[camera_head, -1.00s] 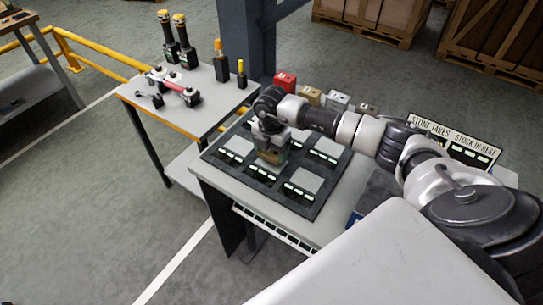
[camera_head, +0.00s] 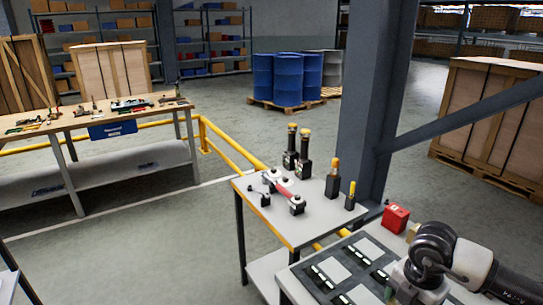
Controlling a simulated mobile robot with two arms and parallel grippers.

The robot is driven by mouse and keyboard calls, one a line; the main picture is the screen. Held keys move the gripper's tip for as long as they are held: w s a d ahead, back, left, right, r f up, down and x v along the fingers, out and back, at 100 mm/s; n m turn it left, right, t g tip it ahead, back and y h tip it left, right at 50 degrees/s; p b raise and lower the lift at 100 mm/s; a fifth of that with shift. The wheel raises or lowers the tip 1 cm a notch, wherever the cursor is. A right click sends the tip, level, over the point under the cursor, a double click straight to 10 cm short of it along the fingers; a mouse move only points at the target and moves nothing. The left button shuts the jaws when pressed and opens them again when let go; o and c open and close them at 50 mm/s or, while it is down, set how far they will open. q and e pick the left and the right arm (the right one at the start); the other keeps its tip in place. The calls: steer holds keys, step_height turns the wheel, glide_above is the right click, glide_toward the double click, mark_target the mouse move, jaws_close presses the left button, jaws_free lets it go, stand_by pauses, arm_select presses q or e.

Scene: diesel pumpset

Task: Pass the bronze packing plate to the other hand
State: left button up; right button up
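My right gripper (camera_head: 402,297) is at the lower right, pointing down over the dark nest board (camera_head: 312,283). Its fingertips are cut off or hidden at the bottom edge, so I cannot tell whether it is open or shut. I cannot make out the bronze packing plate in this view. Light grey square pads (camera_head: 328,267) show on the board, with small pale-lit slots beside them. My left gripper is not in view.
A red block (camera_head: 395,218) stands behind the board. A grey side table (camera_head: 262,222) holds a red-handled tool (camera_head: 284,191) and several upright black tools with yellow or orange tops. A blue-grey column (camera_head: 374,100) rises behind. Yellow rails (camera_head: 225,143) run at left.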

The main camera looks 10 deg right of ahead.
mark_target(390, 304)
steer(key=n, duration=0.2)
steer(key=a+n, duration=0.1)
steer(key=n, duration=0.1)
steer(key=a+n, duration=0.1)
steer(key=n, duration=0.1)
steer(key=shift+w+a+r+n, duration=0.2)
steer(key=shift+w+r+n, duration=0.1)
steer(key=shift+n, duration=0.1)
steer(key=n, duration=0.1)
steer(key=a+n, duration=0.1)
steer(key=n, duration=0.2)
steer(key=shift+a+r+n, duration=0.2)
steer(key=shift+a+n, duration=0.15)
steer(key=shift+n, duration=0.05)
steer(key=a+r+m, duration=0.2)
steer(key=a+m, duration=0.3)
steer(key=m, duration=1.2)
steer(key=a+r+m, duration=0.2)
steer(key=a+m, duration=0.4)
steer(key=m, duration=1.1)
